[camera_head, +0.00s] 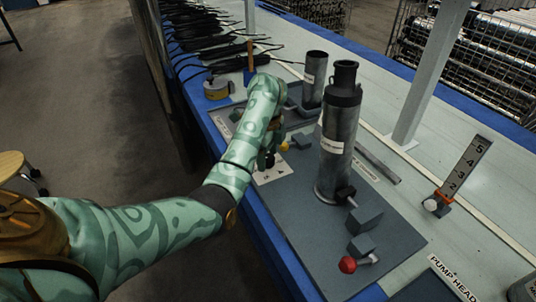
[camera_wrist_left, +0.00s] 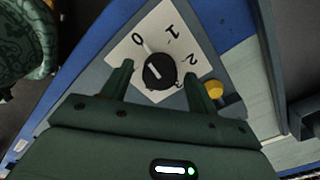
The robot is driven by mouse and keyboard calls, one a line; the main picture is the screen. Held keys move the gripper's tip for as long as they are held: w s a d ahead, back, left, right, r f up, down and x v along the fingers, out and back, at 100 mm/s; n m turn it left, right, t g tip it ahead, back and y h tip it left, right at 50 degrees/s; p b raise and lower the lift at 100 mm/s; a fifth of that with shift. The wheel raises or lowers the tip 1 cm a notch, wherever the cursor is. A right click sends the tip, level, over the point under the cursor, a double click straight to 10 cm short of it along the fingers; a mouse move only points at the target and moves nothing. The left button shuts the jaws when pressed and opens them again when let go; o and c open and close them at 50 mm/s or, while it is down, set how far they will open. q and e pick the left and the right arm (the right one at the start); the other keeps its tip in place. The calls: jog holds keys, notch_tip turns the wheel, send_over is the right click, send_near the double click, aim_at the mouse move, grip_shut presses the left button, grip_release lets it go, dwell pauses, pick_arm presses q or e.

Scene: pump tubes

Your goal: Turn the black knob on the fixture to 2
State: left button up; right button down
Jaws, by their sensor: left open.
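The black knob (camera_wrist_left: 161,70) sits on a white dial plate (camera_wrist_left: 128,50) marked 0, 1 and 2, seen in the left wrist view. A short white mark shows on the knob; I cannot tell for certain which number it points at. My left gripper (camera_wrist_left: 157,73) is open, with one finger on each side of the knob; I cannot tell whether they touch it. My right gripper is not in view.
A yellow button (camera_wrist_left: 216,88) is close to the right finger. In the head view, a tall metal cylinder (camera_head: 336,150) and a red knob (camera_head: 347,265) stand on the fixture. A numbered scale (camera_head: 467,168) stands at right. Black tools (camera_head: 200,35) lie behind.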

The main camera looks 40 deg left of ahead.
pick_arm(q)
jog(key=c, duration=1)
jog(key=shift+r, duration=0.1)
